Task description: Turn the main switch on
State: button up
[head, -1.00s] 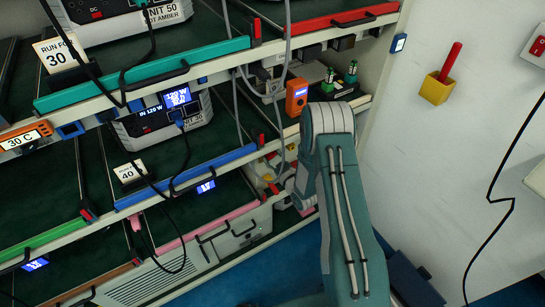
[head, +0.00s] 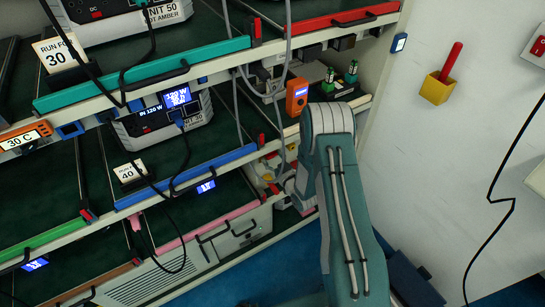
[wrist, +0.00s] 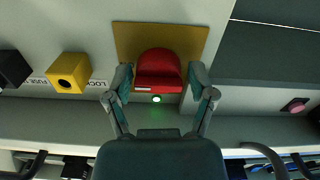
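A red switch handle (wrist: 159,70) stands out from a yellow plate (wrist: 195,40) on a pale panel in the wrist view. I take it to be the main switch. A small lit green lamp (wrist: 156,99) is just below it. My gripper (wrist: 160,76) is open, with one finger on each side of the red handle. Narrow gaps appear between the fingers and the handle; contact is hard to judge. In the head view my arm reaches down to the rack's lower right, and its own links largely hide the gripper and switch.
A yellow block with a dark hole (wrist: 68,72) is left of the switch, beside a partly hidden "LOCK" label. A pink-red button (wrist: 294,105) is at far right. Racks hold power units (head: 165,120), hanging cables and coloured shelf edges. A yellow holder (head: 436,88) is on the white wall.

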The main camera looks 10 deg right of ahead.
jog(key=shift+r, duration=0.15)
jog(key=v, duration=1.1)
jog(key=shift+s, duration=0.4)
jog(key=shift+d, duration=0.15)
